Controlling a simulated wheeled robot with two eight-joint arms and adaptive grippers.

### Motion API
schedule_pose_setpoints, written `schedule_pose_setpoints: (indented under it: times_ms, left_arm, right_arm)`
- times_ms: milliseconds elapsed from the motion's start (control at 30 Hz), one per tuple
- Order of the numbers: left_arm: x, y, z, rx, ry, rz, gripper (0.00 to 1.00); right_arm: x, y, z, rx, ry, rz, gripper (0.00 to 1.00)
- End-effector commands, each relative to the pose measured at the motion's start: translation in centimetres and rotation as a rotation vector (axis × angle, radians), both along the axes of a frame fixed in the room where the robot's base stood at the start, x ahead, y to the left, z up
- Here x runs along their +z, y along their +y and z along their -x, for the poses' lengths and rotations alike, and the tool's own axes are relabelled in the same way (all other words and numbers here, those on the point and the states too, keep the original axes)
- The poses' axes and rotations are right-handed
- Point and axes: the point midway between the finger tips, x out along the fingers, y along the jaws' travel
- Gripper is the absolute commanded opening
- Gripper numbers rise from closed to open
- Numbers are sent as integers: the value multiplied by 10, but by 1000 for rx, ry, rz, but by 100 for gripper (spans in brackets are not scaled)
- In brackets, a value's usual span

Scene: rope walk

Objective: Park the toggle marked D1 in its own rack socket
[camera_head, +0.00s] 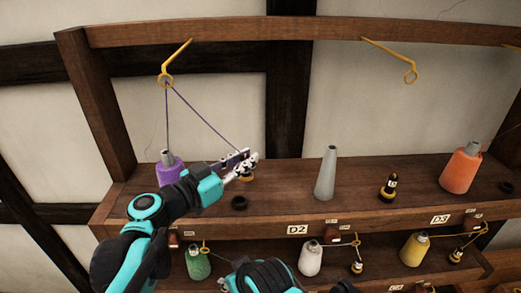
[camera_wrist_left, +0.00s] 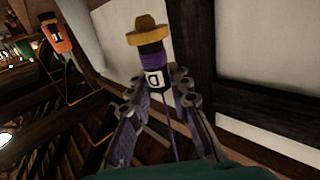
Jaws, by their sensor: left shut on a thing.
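My left gripper (camera_head: 248,163) reaches over the upper shelf and is shut on a toggle (camera_head: 247,178). In the left wrist view the toggle (camera_wrist_left: 152,60) is dark with a purple winding, a yellow flanged end and a white patch, whose mark I cannot fully read. It stands between the fingertips (camera_wrist_left: 160,95). A purple cord runs from it up through a brass ring (camera_head: 166,80) and down to the purple spool (camera_head: 170,168). A dark empty ring-shaped socket (camera_head: 239,203) lies on the shelf just below the gripper. The D1 label is not visible. A right gripper part (camera_head: 224,285) shows at the bottom edge.
A grey cone (camera_head: 327,173), a black-and-gold toggle (camera_head: 389,188) and an orange spool (camera_head: 462,168) stand farther right. Plates D2 (camera_head: 297,230) and D3 (camera_head: 440,219) mark the shelf front. The lower shelf carries green (camera_head: 197,263), white (camera_head: 311,258) and yellow (camera_head: 414,250) spools.

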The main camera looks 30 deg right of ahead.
Motion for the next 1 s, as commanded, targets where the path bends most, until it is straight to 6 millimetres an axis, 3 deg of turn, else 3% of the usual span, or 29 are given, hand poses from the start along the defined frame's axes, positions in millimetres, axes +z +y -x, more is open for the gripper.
schedule_pose_setpoints:
  times_ms: [600, 1000]
  left_arm:
    - [-53, 2, 0, 3, 0, 0, 0]
    - [-57, 2, 0, 3, 0, 0, 0]
  right_arm:
    - [-38, 1, 0, 0, 0, 0, 40]
    - [-40, 1, 0, 0, 0, 0, 40]
